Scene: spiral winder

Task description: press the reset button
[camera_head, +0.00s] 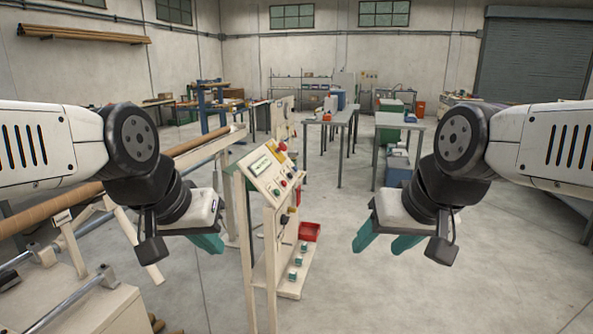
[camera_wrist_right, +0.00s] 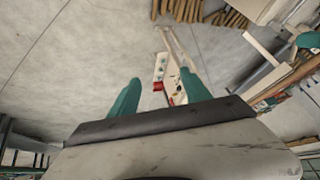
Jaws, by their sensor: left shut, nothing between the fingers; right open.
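A control panel (camera_head: 267,172) with a small display and several coloured buttons stands tilted on a cream post stand in the middle of the head view. Which button is the reset button cannot be read. My left gripper (camera_head: 208,243) is left of the stand, below panel height, with its teal fingers shut and empty. My right gripper (camera_head: 385,240) hangs to the right of the panel, apart from it, open and empty. In the right wrist view its teal fingers (camera_wrist_right: 157,95) are spread, with the stand far between them.
A winder with a long brown tube (camera_head: 50,212) fills the left side. Grey tables (camera_head: 330,118) stand behind. The floor right of the stand is clear.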

